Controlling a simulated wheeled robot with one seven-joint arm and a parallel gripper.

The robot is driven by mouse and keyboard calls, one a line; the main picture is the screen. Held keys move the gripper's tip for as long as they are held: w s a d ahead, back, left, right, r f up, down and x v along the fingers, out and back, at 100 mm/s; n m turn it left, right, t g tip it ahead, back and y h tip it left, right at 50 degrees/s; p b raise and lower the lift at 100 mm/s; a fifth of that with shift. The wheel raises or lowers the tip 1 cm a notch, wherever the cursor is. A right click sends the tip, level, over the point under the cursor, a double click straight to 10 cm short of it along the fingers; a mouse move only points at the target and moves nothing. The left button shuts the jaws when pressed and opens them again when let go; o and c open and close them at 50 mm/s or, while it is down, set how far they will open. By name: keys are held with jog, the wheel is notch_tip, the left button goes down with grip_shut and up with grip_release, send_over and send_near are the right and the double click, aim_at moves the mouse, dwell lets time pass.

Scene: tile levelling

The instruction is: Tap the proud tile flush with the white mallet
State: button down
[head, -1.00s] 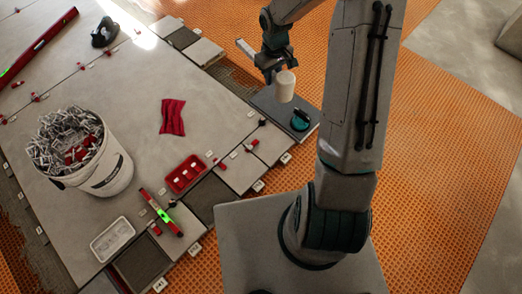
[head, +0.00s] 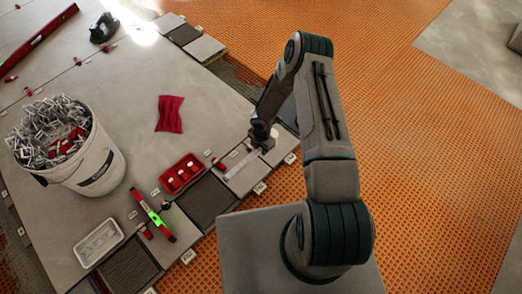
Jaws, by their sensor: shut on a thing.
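My gripper (head: 261,143) is low over the tile row along the floor's right edge, in front of my forearm. A pale strip (head: 240,164), which looks like part of the white mallet, runs from it toward the lower left over a light grey tile (head: 242,181). The gripper is shut on the mallet. The white head cannot be made out now, and my arm hides the area behind. Which tile is proud, and whether the mallet touches one, cannot be told.
A bucket of clips (head: 90,165) stands at left. A red tray (head: 182,173), a red and green level (head: 153,214), a clear tray (head: 98,243) and a red cloth (head: 171,114) lie nearby. Orange matting (head: 430,180) is open at right.

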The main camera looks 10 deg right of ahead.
jog(key=b, duration=0.6)
send_over(261, 163)
notch_tip(261, 163, down, 9)
jog(key=shift+r, duration=0.2)
jog(key=shift+r+p, duration=0.1)
jog(key=shift+p, duration=0.2)
notch_tip(261, 163, up, 4)
jog(key=p, duration=0.3)
jog(key=shift+r, duration=0.25)
jog(key=shift+f, duration=0.15)
notch_tip(261, 163, down, 6)
jog(key=b, duration=0.5)
jog(key=shift+b, duration=0.35)
jog(key=shift+r+p, duration=0.5)
notch_tip(261, 163, up, 5)
jog(key=p, duration=0.3)
